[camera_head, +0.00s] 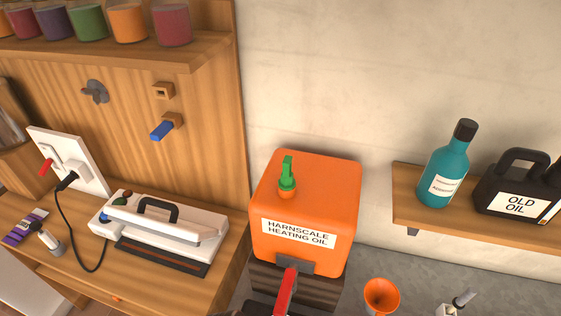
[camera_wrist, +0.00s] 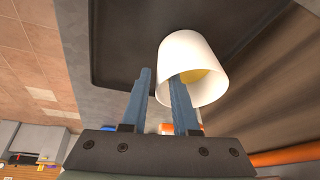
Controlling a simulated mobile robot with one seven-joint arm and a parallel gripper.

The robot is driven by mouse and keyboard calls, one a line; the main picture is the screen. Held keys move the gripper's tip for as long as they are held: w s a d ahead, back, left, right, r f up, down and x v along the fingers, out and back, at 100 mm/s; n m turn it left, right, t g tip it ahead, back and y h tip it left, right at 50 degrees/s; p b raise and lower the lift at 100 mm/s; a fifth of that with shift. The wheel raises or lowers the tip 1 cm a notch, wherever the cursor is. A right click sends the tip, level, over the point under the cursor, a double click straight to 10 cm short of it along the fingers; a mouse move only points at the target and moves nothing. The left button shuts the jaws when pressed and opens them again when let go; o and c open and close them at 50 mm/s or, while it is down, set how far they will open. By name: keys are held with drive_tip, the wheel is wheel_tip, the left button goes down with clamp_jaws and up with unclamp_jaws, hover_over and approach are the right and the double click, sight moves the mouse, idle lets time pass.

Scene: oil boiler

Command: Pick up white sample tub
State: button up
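The white sample tub (camera_wrist: 190,55) shows in the wrist view, just beyond my gripper (camera_wrist: 162,76), with its open mouth facing the camera and something yellow inside. My gripper's two blue-grey fingers are apart with a clear gap between them. The right finger overlaps the tub's mouth and its tip seems to reach inside. The left finger is outside, to the left of the tub's wall. I cannot tell whether either finger touches the tub. In the head view, I cannot make out the tub or my gripper.
In the head view, an orange heating-oil tank (camera_head: 306,195) stands mid-frame, with a red bar (camera_head: 286,292) below it. An orange funnel (camera_head: 381,296) is lower right. A shelf (camera_head: 408,208) holds a teal bottle (camera_head: 443,165) and a black oil can (camera_head: 517,185). A wooden workbench (camera_head: 185,288) is left.

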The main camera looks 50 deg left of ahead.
clamp_jaws()
idle(1.2)
